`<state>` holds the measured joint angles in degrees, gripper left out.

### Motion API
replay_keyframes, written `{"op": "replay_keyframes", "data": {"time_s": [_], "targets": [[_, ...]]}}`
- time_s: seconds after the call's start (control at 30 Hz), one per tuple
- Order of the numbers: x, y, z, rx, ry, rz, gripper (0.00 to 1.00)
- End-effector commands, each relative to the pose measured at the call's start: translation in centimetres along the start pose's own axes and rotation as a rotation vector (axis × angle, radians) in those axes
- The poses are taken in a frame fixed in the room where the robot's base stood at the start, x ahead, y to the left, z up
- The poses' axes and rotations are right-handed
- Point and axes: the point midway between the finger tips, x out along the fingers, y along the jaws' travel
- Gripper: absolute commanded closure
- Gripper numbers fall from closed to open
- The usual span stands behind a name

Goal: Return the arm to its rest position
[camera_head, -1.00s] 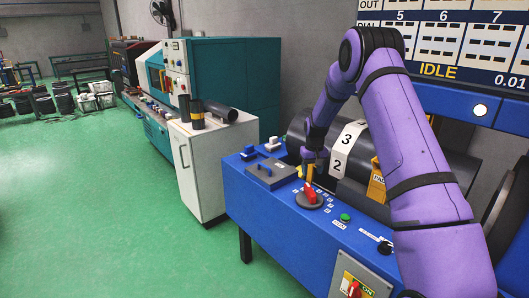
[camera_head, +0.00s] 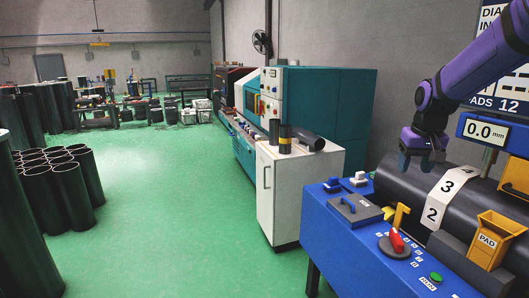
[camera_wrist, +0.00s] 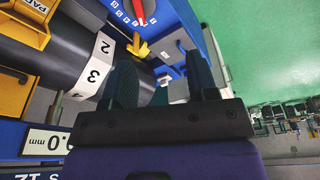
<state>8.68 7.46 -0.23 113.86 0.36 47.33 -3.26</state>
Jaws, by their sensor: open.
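My purple arm reaches in from the upper right of the head view. My gripper (camera_head: 422,163) hangs above the dark cylinder (camera_head: 405,187) on the blue machine (camera_head: 345,232), left of the white band marked 3 and 2 (camera_head: 447,196). In the wrist view my gripper (camera_wrist: 160,85) shows its dark fingers spread apart with nothing between them. The cylinder (camera_wrist: 65,52) and the band (camera_wrist: 97,62) lie beyond the fingers there. The gripper looks clear of the cylinder, though the exact gap is hard to tell.
On the machine are a red-handled dial (camera_head: 396,243), a green button (camera_head: 436,277), a yellow PAD holder (camera_head: 492,240) and a 0.0 mm display (camera_head: 485,131). A white cabinet (camera_head: 292,195) stands left of it. Dark tubes (camera_head: 60,180) stand far left. The green floor between is open.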

Motion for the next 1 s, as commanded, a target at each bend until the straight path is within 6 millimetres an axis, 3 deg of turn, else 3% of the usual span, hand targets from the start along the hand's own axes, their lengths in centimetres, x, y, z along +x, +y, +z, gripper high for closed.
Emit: {"op": "replay_keyframes", "data": {"time_s": [0.03, 0.2, 0.5, 0.8, 1.0], "targets": [[-1.7, -0.6, 1.4, -0.007, 0.018, -0.001, 0.47], [-5.7, -1.9, 5.9, -0.024, 0.063, -0.005, 0.47], [-10.6, -3.7, 14.7, -0.051, 0.140, -0.016, 0.47], [-12.6, -4.6, 23.7, -0.078, 0.215, -0.030, 0.47], [-12.5, -4.7, 27.9, -0.089, 0.252, -0.039, 0.47]]}}
